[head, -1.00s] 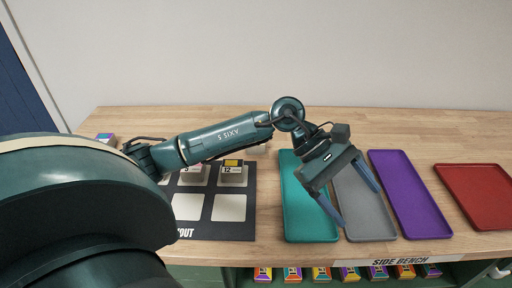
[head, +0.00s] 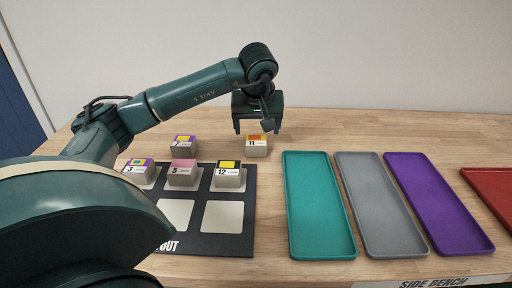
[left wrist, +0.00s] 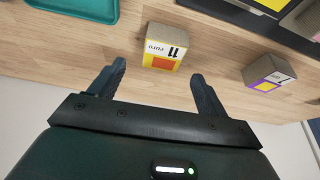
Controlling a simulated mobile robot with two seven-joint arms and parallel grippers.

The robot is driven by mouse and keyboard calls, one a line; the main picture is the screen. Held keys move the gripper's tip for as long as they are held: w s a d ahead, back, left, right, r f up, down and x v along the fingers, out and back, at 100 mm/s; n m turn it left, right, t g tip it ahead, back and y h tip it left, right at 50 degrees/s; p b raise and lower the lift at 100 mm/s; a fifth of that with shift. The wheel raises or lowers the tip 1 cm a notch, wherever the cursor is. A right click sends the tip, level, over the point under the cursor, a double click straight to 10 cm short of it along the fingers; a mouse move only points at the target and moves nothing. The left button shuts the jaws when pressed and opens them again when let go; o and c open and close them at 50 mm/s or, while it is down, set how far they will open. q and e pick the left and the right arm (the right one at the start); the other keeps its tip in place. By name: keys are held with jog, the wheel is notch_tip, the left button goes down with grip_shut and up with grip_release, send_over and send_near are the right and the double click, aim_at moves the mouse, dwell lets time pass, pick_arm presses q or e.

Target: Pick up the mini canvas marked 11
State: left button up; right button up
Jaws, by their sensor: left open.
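The mini canvas marked 11 (head: 257,146) is a small block with an orange and yellow top and a white label. It stands on the wooden bench behind the black board. In the left wrist view the canvas marked 11 (left wrist: 163,47) lies ahead of the fingertips, roughly centred between them. My left gripper (head: 258,128) is open and empty, above and just behind that canvas in the head view. Its two fingers (left wrist: 157,80) spread wide in the left wrist view. My right gripper is not in view.
Canvases marked 3 (head: 138,171), 5 (head: 182,174) and 12 (head: 229,176) stand on the black board (head: 248,215). A purple-edged canvas (head: 184,146) stands left of 11. Teal (head: 320,252), grey (head: 382,247), purple (head: 440,243) and red (head: 492,190) trays lie right.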

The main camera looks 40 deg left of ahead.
aim_at(256, 140)
pick_arm(q)
jog(key=shift+s+b+x, duration=0.15)
jog(key=shift+x, duration=1.25)
jog(key=shift+s+b+x, duration=0.15)
jog(key=shift+s+x, duration=0.05)
jog(key=shift+x, duration=1.15)
jog(key=shift+d+f, duration=0.1)
jog(key=shift+d, duration=0.05)
jog(key=c, duration=1.1)
jog(key=shift+o, duration=0.2)
